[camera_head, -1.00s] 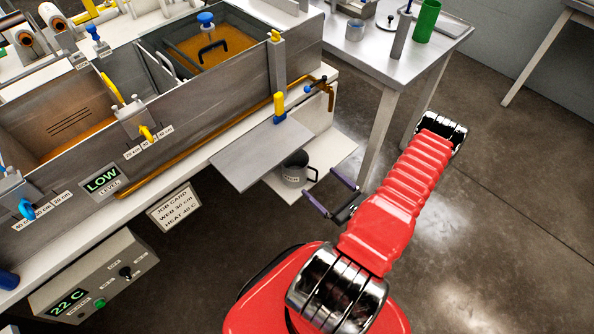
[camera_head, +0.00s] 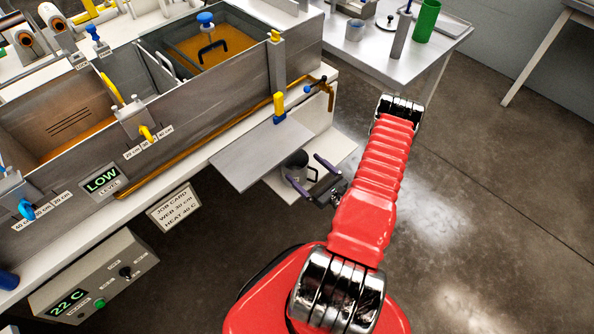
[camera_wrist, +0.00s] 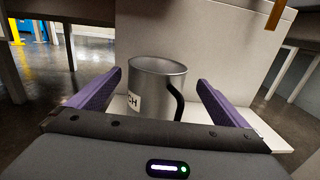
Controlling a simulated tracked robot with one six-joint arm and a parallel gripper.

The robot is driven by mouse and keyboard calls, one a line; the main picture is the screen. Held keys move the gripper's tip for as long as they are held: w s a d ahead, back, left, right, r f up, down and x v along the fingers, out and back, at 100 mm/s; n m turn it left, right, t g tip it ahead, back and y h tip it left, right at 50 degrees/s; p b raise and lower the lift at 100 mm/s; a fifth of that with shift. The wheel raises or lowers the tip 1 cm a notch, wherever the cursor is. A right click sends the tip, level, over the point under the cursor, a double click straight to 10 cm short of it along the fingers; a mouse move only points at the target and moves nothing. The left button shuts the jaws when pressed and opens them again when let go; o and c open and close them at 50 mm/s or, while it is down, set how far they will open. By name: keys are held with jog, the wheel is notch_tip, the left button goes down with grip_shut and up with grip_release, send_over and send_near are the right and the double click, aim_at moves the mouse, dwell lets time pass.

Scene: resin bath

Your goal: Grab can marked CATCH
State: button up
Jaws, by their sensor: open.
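The grey metal can (camera_wrist: 155,92) stands upright on a low white shelf, with a dark handle on its right side in the wrist view. Its label shows the letters "CH"; the rest is cut off by the turn of the can. In the head view the can (camera_head: 297,160) is partly hidden by my gripper and the plate above. My gripper (camera_head: 302,172) is open, its two purple fingers pointing at the can. In the wrist view my gripper (camera_wrist: 150,88) has one finger to each side of the can, and nothing is held.
A flat grey plate (camera_head: 247,155) juts out above the shelf, just left of the can. The white shelf (camera_head: 338,150) has bare room to the right. A bath tank (camera_head: 215,85) stands behind, and a side table (camera_head: 375,52) with a green cylinder stands at upper right.

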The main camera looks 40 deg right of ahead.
jog(key=shift+w, duration=0.1)
jog(key=shift+w+a, duration=0.2)
jog(key=shift+w, duration=2.3)
jog(key=shift+r, duration=0.1)
jog(key=shift+c, duration=0.5)
jog(key=c, duration=1.6)
jog(key=shift+r, duration=5)
